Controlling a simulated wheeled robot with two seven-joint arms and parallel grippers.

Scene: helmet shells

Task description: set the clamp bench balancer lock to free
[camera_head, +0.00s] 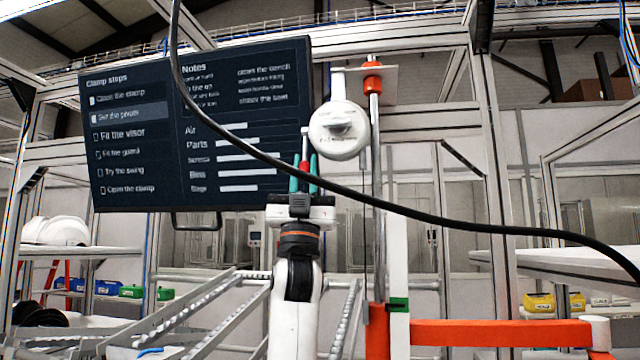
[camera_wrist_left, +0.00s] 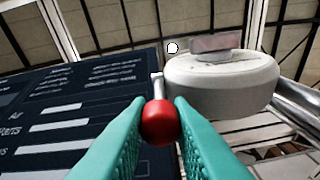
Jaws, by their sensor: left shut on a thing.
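The balancer (camera_head: 339,142) is a white round housing with a dial-like piece on its front, hung from a bracket by the metal pole. It also shows in the left wrist view (camera_wrist_left: 215,78) at the upper right. A red ball knob (camera_wrist_left: 160,122) on a thin grey rod (camera_wrist_left: 158,86) sits beside the housing, at its left in the head view. My left gripper (camera_head: 304,172) points upward below and left of the housing, its teal fingers shut on the red knob. The lock's markings are too small to read. My right gripper is out of view.
A dark screen (camera_head: 130,150) stands behind my left gripper. A black cable (camera_head: 440,220) sweeps across the head view in front of the pole (camera_head: 376,190). Orange bench parts (camera_head: 500,333) are at lower right. White helmet shells (camera_head: 56,231) lie on a left shelf.

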